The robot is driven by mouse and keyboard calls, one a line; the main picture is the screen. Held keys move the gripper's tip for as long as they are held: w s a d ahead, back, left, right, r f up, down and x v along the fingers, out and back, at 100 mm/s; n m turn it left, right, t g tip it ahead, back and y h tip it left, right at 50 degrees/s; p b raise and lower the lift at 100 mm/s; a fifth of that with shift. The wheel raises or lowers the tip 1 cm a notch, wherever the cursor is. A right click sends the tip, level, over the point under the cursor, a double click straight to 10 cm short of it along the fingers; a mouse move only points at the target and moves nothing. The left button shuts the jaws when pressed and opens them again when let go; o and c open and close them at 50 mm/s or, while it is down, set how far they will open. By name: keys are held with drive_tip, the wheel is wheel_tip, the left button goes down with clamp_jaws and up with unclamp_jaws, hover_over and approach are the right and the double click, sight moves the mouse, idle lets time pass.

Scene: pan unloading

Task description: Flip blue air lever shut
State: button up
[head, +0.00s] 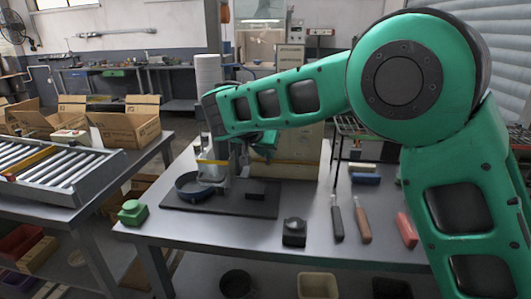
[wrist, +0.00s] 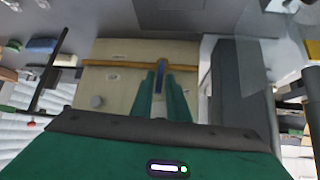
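The blue air lever (wrist: 160,76) shows in the wrist view, lengthwise along the yellow pipe's crossing point, pointing toward me. The yellow pipe (wrist: 110,63) runs across a beige panel (wrist: 110,85). My gripper (wrist: 161,80) has its two green fingers either side of the lever, with a narrow gap between them. I cannot tell whether they press on it. In the head view my gripper (head: 264,148) is beyond the grey stand, in front of the beige panel (head: 310,146) and yellow pipe (head: 290,161). The lever is hidden there by my arm.
The workbench (head: 265,232) holds a dark base plate with a round blue-rimmed fixture (head: 195,186), a green block (head: 132,212), a black block (head: 294,232) and several hand tools at the right. A roller conveyor (head: 55,165) and cardboard boxes (head: 130,123) stand at the left.

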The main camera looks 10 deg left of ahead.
drive_tip(key=shift+o, duration=0.9)
drive_tip(key=shift+r, duration=0.1)
drive_tip(key=v, duration=1)
drive_tip(key=shift+r, duration=0.25)
drive_tip(key=shift+s, duration=0.1)
